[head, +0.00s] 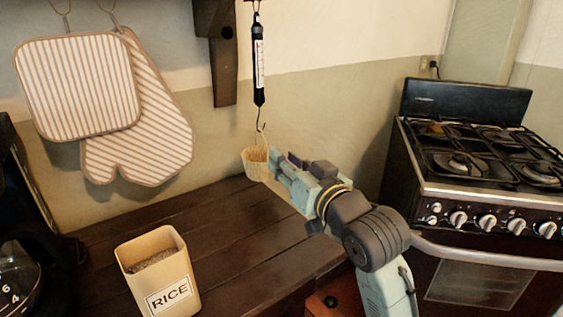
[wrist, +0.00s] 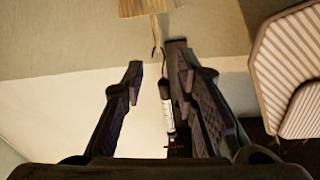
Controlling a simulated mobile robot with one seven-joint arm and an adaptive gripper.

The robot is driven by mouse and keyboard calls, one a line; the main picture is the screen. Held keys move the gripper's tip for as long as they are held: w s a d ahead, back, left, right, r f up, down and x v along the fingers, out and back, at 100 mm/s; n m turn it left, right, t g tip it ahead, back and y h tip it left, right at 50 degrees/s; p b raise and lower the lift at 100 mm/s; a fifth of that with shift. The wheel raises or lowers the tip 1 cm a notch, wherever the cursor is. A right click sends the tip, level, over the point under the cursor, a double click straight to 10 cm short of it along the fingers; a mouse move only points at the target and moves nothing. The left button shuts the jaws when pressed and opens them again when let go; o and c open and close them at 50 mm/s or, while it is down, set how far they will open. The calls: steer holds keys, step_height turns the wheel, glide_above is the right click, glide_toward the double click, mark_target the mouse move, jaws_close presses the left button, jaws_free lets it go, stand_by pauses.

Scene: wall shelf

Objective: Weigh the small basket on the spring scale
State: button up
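The spring scale (head: 259,70) is a black tube with a white face and hangs below a dark wooden bracket. The small woven basket (head: 254,165) is right under the scale's lower hook (head: 261,128) and appears to hang from it by its handle, clear of the table; the exact contact is too small to tell. My gripper (head: 275,167) is just right of the basket. In the wrist view its fingers (wrist: 157,62) are apart with nothing gripped between them. There the basket (wrist: 143,8) shows at the top edge beyond the fingertips, and the scale (wrist: 167,105) shows behind the fingers.
A rice container (head: 160,275) stands on the dark wooden table (head: 235,235) at front left. A striped pot holder (head: 78,85) and oven mitt (head: 140,140) hang on the left wall. A stove (head: 480,185) stands at right. The table below the basket is clear.

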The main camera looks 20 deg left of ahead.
mark_target(265, 141)
steer(key=p+x, duration=0.3)
steer(key=x, duration=0.7)
steer(key=shift+w+a+f, duration=0.1)
steer(key=shift+w+f, duration=0.05)
steer(key=shift+w, duration=0.25)
jaws_close()
steer(key=shift+w+r+p, duration=0.1)
steer(key=shift+r+p, duration=0.4)
steer(key=shift+r, duration=0.1)
stand_by(0.6)
